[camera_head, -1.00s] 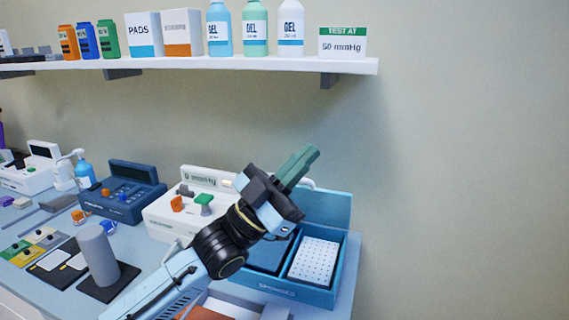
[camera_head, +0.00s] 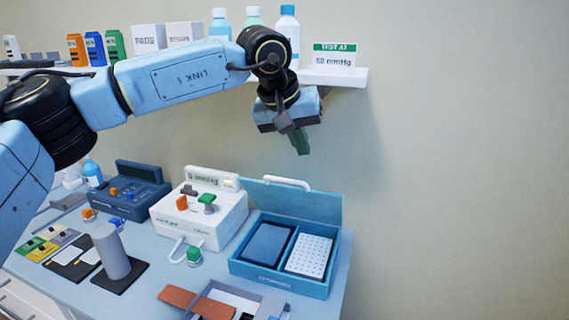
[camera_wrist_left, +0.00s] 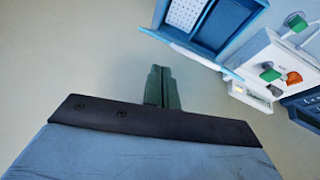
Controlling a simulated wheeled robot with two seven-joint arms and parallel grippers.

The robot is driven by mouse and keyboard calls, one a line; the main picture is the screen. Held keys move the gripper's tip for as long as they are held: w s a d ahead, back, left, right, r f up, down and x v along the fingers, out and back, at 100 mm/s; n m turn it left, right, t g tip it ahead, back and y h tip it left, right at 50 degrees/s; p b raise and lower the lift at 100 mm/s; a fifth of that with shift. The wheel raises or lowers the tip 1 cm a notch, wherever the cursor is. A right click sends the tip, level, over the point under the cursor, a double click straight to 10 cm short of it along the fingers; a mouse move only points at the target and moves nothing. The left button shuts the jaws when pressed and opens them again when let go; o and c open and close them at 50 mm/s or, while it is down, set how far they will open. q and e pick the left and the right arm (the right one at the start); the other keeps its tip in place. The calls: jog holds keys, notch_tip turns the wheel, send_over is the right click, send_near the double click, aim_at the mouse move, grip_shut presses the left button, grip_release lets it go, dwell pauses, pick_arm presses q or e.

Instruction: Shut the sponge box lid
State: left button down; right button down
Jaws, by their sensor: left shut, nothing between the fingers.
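The blue sponge box (camera_head: 283,270) stands on the table near its right end with its lid (camera_head: 292,203) raised upright at the back. A white handle (camera_head: 287,183) runs along the lid's top edge. Inside are a dark blue pad (camera_head: 268,243) and a white dotted sponge (camera_head: 309,256) in separate compartments. My left gripper (camera_head: 302,147) is shut and empty, pointing down in the air above and behind the lid, apart from it. In the left wrist view the green fingers (camera_wrist_left: 160,86) are together and the box (camera_wrist_left: 217,25) shows at the top. My right gripper is not in view.
A white device (camera_head: 200,215) with coloured knobs stands left of the box, with a dark blue device (camera_head: 130,190) beyond it. An open tray (camera_head: 235,299) lies in front.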

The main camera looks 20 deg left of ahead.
pick_arm(q)
jog(key=w+a+r+m+t+y, duration=0.1)
jog(key=w+a+r+y, duration=0.15)
jog(key=a, duration=0.25)
jog(key=x, duration=0.8)
jog(key=shift+w+d+f+p, duration=0.15)
jog(key=shift+w+f+p, duration=0.05)
jog(key=shift+w+p, duration=0.1)
jog(key=shift+s+f, duration=1.35)
jog(key=shift+f, duration=0.15)
